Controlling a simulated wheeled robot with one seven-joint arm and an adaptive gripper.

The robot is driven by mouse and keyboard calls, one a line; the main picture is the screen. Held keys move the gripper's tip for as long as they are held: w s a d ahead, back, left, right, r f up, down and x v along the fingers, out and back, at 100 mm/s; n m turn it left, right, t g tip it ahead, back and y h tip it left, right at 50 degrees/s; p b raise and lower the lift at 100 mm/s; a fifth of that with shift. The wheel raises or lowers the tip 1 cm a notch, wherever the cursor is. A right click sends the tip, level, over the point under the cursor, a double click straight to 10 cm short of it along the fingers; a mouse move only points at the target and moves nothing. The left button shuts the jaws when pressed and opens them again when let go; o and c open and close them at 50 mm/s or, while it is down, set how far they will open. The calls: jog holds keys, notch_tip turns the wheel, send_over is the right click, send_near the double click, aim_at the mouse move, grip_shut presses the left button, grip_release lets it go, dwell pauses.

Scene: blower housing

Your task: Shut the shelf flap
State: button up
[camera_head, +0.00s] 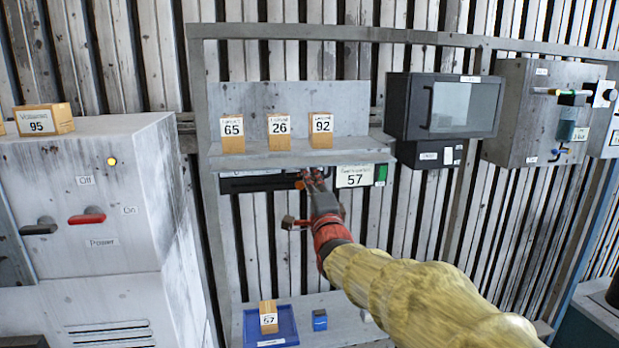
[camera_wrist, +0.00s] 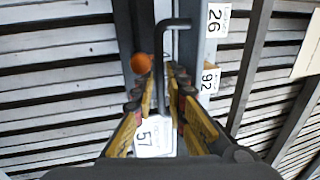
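The shelf (camera_head: 290,158) is a grey metal ledge, with a dark strip (camera_head: 245,184) under its front edge at left; I cannot tell clearly which panel is the flap. My gripper (camera_head: 313,180) reaches up to the shelf's underside in the head view. In the wrist view my gripper (camera_wrist: 161,75) has its fingers on both sides of a dark bent bar handle (camera_wrist: 160,45), with a small gap showing between them. The fingertips are small, and contact with the bar is unclear. An orange knob (camera_wrist: 141,63) is beside the left finger.
Boxes 65 (camera_head: 233,144), 26 (camera_head: 279,142) and 92 (camera_head: 321,140) stand on the shelf. A label reading 57 (camera_head: 354,180) is right of my gripper. A dark cabinet (camera_head: 440,108) hangs at right. A blue tray (camera_head: 287,325) lies below.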

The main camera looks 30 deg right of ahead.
jog(key=shift+w+d+r, duration=0.15)
jog(key=shift+w, duration=0.45)
grip_shut()
dwell(0.3)
jog(key=shift+s, duration=0.1)
